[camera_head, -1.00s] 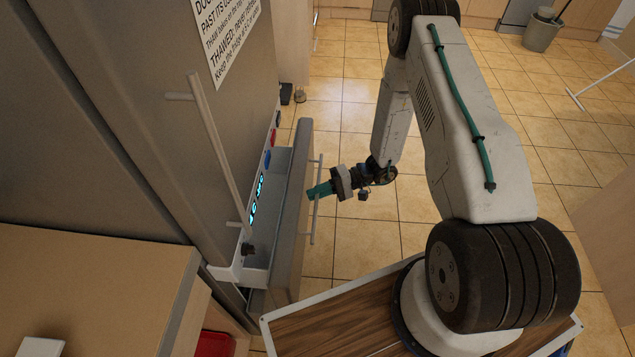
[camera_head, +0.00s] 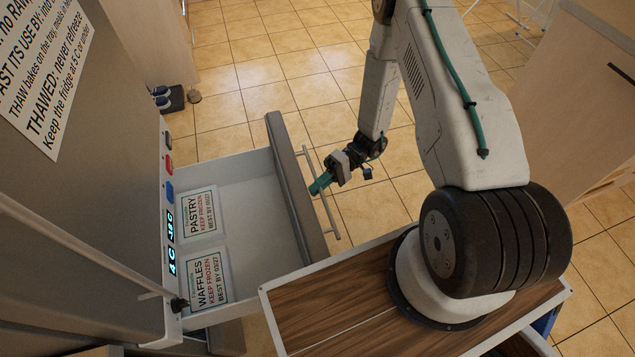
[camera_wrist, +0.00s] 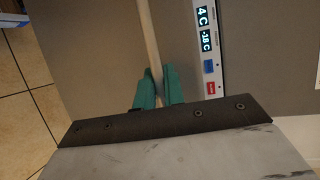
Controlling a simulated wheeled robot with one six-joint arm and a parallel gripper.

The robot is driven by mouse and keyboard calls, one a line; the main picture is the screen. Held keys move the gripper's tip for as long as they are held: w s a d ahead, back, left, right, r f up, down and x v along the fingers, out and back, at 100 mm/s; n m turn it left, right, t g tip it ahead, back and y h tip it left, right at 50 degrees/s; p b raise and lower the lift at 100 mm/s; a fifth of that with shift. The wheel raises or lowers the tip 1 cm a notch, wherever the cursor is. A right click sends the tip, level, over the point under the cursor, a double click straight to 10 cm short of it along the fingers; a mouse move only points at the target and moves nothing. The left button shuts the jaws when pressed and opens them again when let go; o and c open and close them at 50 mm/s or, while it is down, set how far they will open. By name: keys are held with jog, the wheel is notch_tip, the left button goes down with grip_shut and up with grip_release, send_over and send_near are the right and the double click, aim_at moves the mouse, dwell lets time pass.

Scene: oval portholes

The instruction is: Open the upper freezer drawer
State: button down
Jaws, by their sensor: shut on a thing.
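The upper freezer drawer (camera_head: 296,185) is pulled well out from the freezer, and its white inside shows. Its bar handle (camera_head: 332,215) runs along the outside of the front panel. My gripper (camera_head: 317,187) has its teal fingers shut on this handle. In the wrist view the teal fingertips (camera_wrist: 158,90) stand on both sides of the pale bar (camera_wrist: 147,38). The contact itself is partly hidden by the fingers.
Boxes labelled pastry (camera_head: 196,212) and waffles (camera_head: 204,281) lie in the drawer. The control strip (camera_head: 170,215) is on the freezer body, beside a long door handle. A sign (camera_head: 45,75) is on the door. Tiled floor (camera_head: 270,98) is clear beyond the drawer.

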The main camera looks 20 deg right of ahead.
jog(key=shift+s+d, duration=0.15)
jog(key=shift+d, duration=0.45)
jog(key=c, duration=1.8)
grip_release()
jog(key=shift+o, duration=0.2)
jog(key=v, duration=0.8)
jog(key=shift+a, duration=0.1)
